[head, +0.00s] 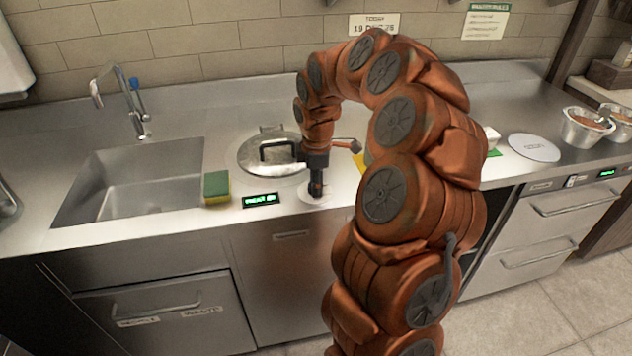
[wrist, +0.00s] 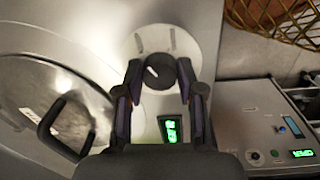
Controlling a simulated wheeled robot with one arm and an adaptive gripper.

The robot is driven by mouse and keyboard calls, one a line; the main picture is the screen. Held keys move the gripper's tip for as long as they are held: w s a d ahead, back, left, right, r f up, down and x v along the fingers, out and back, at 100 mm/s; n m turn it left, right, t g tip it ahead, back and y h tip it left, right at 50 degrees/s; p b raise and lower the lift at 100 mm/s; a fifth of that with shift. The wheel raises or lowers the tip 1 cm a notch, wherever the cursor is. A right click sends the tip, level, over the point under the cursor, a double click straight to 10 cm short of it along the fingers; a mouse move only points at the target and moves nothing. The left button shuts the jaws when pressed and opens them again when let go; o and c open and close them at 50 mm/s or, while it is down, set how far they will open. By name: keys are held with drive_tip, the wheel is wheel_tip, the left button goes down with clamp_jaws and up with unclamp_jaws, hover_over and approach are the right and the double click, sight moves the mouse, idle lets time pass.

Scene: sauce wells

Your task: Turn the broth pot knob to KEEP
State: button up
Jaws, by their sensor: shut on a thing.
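The broth pot knob (wrist: 160,70) is a dark round knob on a pale round dial plate (wrist: 182,42). My gripper (wrist: 159,80) is shut on the knob, one finger on each side. A short white mark on the knob tilts toward the upper left in the wrist view; the dial labels are too small to read. In the head view, my gripper (head: 316,188) points straight down over the dial plate (head: 306,194) and hides the knob. The lidded pot (head: 258,158) is set in the counter behind it. A green-lit display (head: 261,200) is left of the dial.
A green and yellow sponge (head: 217,187) lies between the sink (head: 140,180) and the display. A white disc (head: 534,148) and metal bowls (head: 586,128) are at the right. The wrist view shows a control panel (wrist: 262,125) and wire basket (wrist: 280,18) at right.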

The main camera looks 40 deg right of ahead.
drive_tip(key=shift+n, duration=0.3)
drive_tip(key=o, duration=1.1)
drive_tip(key=shift+o, duration=0.2)
wheel_tip(320, 180, up, 12)
drive_tip(key=shift+s+a, duration=0.15)
drive_tip(key=shift+s, duration=0.15)
